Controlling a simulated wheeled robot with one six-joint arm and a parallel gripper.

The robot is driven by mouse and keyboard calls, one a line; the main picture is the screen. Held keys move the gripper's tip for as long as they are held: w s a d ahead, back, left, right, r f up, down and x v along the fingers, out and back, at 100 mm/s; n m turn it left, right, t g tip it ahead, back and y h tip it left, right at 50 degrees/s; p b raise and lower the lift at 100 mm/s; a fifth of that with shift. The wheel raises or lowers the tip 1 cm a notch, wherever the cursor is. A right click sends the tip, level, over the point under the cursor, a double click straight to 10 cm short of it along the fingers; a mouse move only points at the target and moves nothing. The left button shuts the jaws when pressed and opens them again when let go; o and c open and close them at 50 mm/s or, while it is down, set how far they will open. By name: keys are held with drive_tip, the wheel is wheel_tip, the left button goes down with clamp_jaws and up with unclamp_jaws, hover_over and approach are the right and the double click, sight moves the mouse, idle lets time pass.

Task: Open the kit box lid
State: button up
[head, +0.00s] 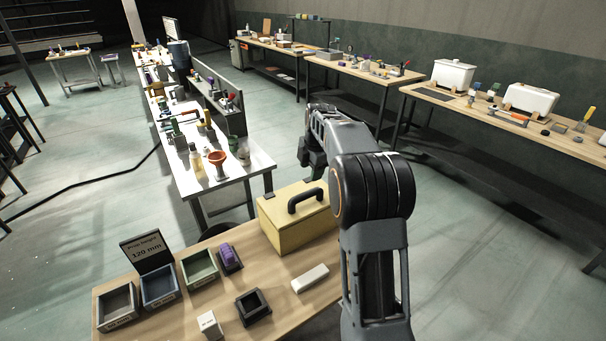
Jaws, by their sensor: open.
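The kit box (281,235) is a yellow box on the near wooden table. Its lid (283,204) lies shut, with a black arched handle (306,199) on top. My arm covers the right end of the box. My gripper (312,168) is beyond and above the box in the picture, pointing down and apart from the handle. Its jaws are small and dark here, and look open and empty.
The near table (180,322) also holds grey, blue and green bins (158,285), a purple part (229,259), a black square holder (253,306), white blocks (310,278) and a sign (146,249). A white bench (235,178) with bottles and a funnel stands behind.

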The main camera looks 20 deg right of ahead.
sight(307, 193)
drive_tip(key=shift+n, duration=0.3)
drive_tip(key=w+f+p, duration=0.1)
drive_tip(key=f, duration=0.3)
drive_tip(key=w+f+p, duration=0.1)
drive_tip(key=f, duration=0.3)
drive_tip(key=w+f, duration=0.1)
drive_tip(key=f, duration=0.4)
drive_tip(key=shift+w+p, duration=0.3)
drive_tip(key=shift+p, duration=0.1)
clamp_jaws()
